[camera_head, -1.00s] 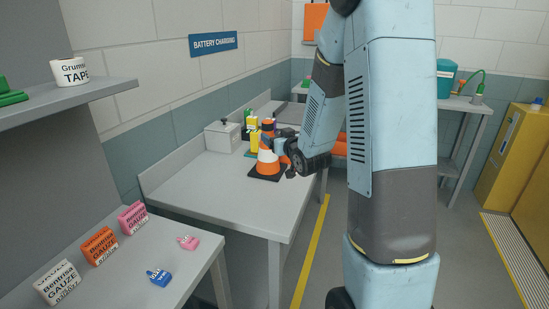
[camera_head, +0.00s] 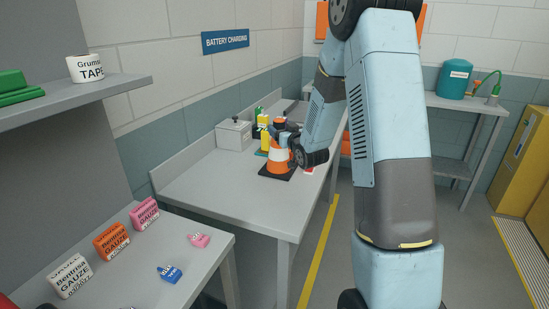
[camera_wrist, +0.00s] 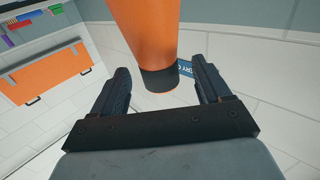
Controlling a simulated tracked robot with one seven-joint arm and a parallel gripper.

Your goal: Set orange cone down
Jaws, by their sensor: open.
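The orange cone (camera_head: 279,159), with a white band and a dark square base, stands upright on the grey table in the head view. In the wrist view the orange cone (camera_wrist: 145,30) shows large, with a dark end between the fingers. My gripper (camera_wrist: 162,72) is open, one finger on each side of the cone, with gaps visible on both sides. In the head view my gripper (camera_head: 287,141) is at the cone's upper part and partly hides it.
A yellow bottle (camera_head: 264,131) and a light grey box (camera_head: 234,135) stand just behind the cone. The table (camera_head: 220,190) is clear in front. Gauze boxes (camera_head: 111,242) and small blue and pink items lie on the nearer table at left. A shelf (camera_head: 90,97) juts out above.

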